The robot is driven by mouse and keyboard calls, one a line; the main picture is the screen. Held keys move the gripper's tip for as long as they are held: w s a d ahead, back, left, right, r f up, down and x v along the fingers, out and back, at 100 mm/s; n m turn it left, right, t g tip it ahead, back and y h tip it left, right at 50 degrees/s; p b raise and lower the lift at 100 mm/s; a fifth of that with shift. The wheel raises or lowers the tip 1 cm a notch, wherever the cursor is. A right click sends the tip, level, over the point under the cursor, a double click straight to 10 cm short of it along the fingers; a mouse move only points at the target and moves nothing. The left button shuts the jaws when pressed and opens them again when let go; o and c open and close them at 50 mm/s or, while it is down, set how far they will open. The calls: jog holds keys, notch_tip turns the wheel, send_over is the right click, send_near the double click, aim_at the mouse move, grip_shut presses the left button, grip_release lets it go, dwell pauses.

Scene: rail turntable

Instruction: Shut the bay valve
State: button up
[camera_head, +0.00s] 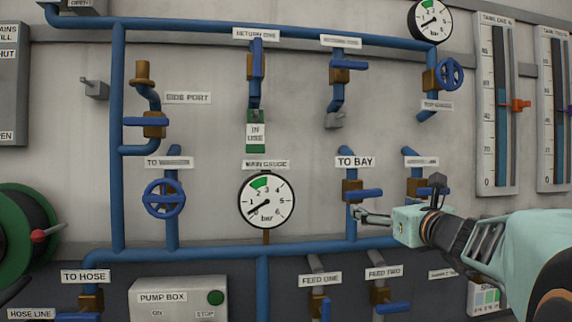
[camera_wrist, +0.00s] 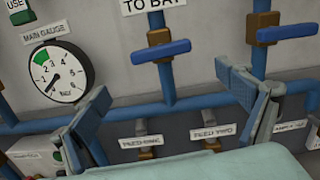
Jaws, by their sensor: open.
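The bay valve is a brass body (camera_head: 351,186) on a vertical blue pipe, under a TO BAY label (camera_head: 355,162). Its blue lever (camera_head: 368,194) lies level, across the pipe, reaching to the right. In the wrist view the lever (camera_wrist: 155,52) sits at the upper middle, ahead of the fingers. My gripper (camera_head: 366,214) is just below the lever in the head view. In the wrist view my gripper (camera_wrist: 162,82) is open, its fingers wide apart with nothing between them. The fingers appear apart from the lever; the exact gap is hard to tell.
A similar blue-lever valve (camera_head: 428,190) is close on the right, partly behind my gripper. The main gauge (camera_head: 266,200) is on the left. A horizontal blue pipe (camera_head: 300,247) runs below, with feed valves (camera_head: 320,303) under it.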

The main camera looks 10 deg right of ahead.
aim_at(366, 192)
jog(key=shift+s+d+r+g+p, duration=0.15)
jog(key=shift+r+g+p, duration=0.15)
jog(key=shift+r+p, duration=1.4)
jog(key=shift+f+p, duration=0.5)
jog(key=w, duration=0.3)
jog(key=w+p, duration=0.1)
jog(key=w, duration=0.3)
jog(key=w+p, duration=0.1)
jog(key=w, duration=0.2)
jog(key=shift+w+a, duration=0.25)
jog(key=shift+w, duration=0.15)
jog(key=c, duration=1.2)
jog(key=shift+o, duration=0.2)
jog(key=shift+m, duration=0.6)
jog(key=o, duration=1.2)
jog(key=shift+c, duration=0.2)
